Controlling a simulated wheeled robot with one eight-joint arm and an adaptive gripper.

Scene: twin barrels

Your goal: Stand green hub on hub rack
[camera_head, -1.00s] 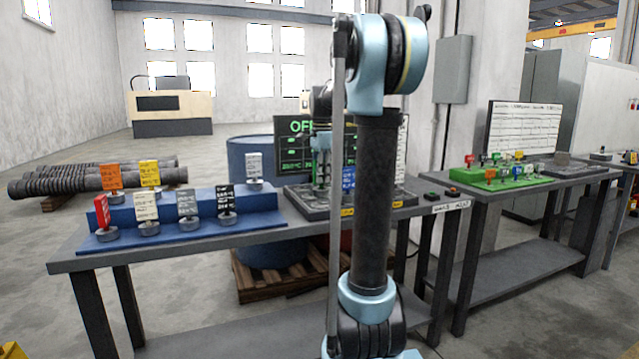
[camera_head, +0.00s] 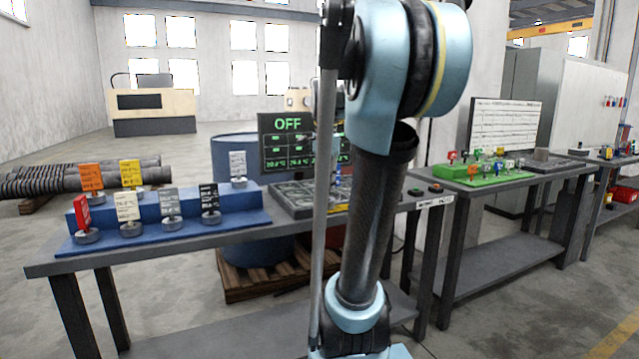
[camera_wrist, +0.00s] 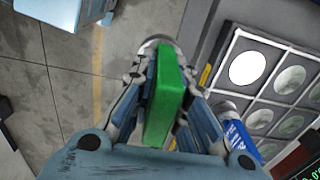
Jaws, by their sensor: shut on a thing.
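In the wrist view my gripper (camera_wrist: 168,72) is shut on the green hub (camera_wrist: 163,100); its green tag shows between the two fingers, and its base is not clearly seen. The hub rack, a blue stepped stand (camera_head: 240,224), is on the left of the near bench. It holds several hubs with grey round bases and upright tags: red (camera_head: 82,212), orange (camera_head: 91,177), yellow (camera_head: 130,173), cream (camera_head: 127,206), grey (camera_head: 170,202), black (camera_head: 209,198) and white (camera_head: 237,164). Bare steps show between them.
A grey tray (camera_head: 290,200) with round sockets lies right of the rack; it also shows in the wrist view (camera_wrist: 222,60), with a blue-tagged hub (camera_wrist: 238,138). A dark screen (camera_head: 287,124) reading OFF stands behind it. A second bench (camera_head: 500,182) is to the right.

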